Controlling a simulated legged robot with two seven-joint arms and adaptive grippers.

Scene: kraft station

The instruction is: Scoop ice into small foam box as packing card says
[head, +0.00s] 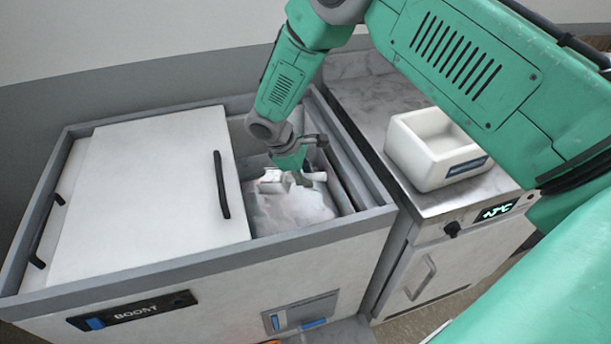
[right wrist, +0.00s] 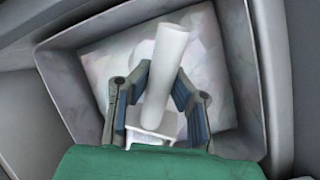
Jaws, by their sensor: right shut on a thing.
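The ice (head: 290,207) lies in the open right part of a grey-rimmed chest. My right arm reaches down into that opening, and my right gripper (head: 290,175) is low over the ice. In the right wrist view my right gripper (right wrist: 160,100) is shut on a white scoop (right wrist: 166,65), whose thick handle stands between the fingers. The scoop's lower part is mostly hidden by the gripper. The small foam box (head: 435,145), white and open with a dark label on its front, stands on the counter to the right. No packing card can be made out. My left gripper is not in view.
A white sliding lid (head: 150,195) with a black handle covers the left part of the chest (head: 200,262). The chest walls close in around my right gripper. The marble-topped counter (head: 375,100) has free room behind the foam box.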

